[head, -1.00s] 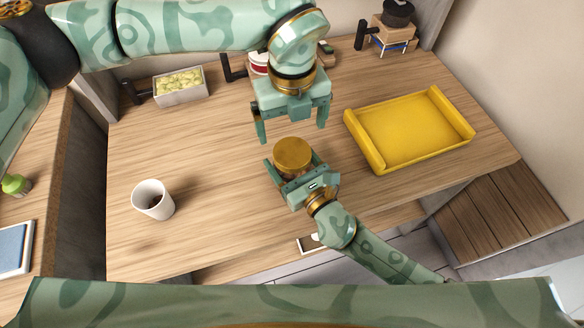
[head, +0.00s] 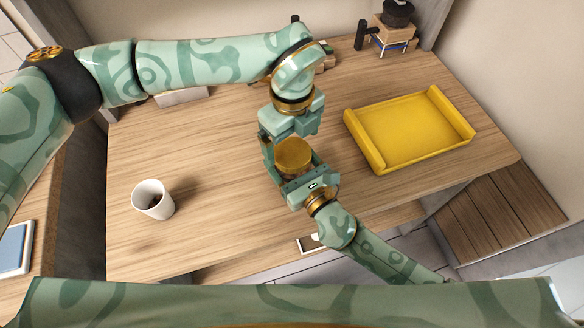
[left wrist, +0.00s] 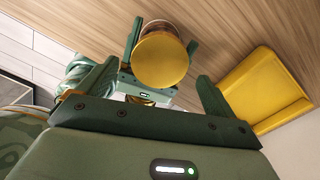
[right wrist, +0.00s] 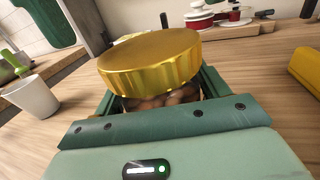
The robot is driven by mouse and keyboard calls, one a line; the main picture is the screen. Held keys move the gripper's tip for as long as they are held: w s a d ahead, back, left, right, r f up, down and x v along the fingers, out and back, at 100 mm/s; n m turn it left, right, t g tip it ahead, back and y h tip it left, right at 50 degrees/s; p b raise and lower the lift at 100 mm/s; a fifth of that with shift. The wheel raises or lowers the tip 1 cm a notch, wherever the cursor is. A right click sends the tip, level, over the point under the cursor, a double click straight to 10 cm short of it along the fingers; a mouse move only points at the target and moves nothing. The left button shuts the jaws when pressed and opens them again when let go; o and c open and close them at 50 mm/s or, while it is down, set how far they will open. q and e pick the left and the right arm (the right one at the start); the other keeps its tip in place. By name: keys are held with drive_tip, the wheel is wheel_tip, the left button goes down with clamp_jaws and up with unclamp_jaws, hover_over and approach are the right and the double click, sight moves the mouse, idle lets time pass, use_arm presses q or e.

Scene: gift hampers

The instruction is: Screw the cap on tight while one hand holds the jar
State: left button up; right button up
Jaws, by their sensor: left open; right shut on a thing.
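The gold cap (head: 293,156) sits on top of the jar, near the middle of the table. In the right wrist view the cap (right wrist: 150,62) is above the jar (right wrist: 165,98), which shows brown contents. My right gripper (head: 296,172) is shut on the jar, and the jar stands upright. My left gripper (head: 288,142) is open just above and behind the cap. In the left wrist view the cap (left wrist: 162,60) lies between and beyond the open fingers, not gripped. Whether the cap is seated on the thread cannot be told.
A yellow tray (head: 378,157) lies to the right. A grinder-like device (head: 392,35) is at the back right. Red and white pots (right wrist: 205,18) show at the back. The table between cup and jar is clear.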

sight(292, 152)
use_arm(q)
drive_tip(key=shift+f, duration=1.7)
drive_tip(key=c, duration=1.1)
drive_tip(key=shift+o, duration=0.2)
drive_tip(key=m, duration=1.7)
drive_tip(key=shift+m, duration=0.3)
drive_tip(key=m, duration=0.3)
drive_tip(key=shift+m, duration=0.3)
drive_tip(key=o, duration=1.1)
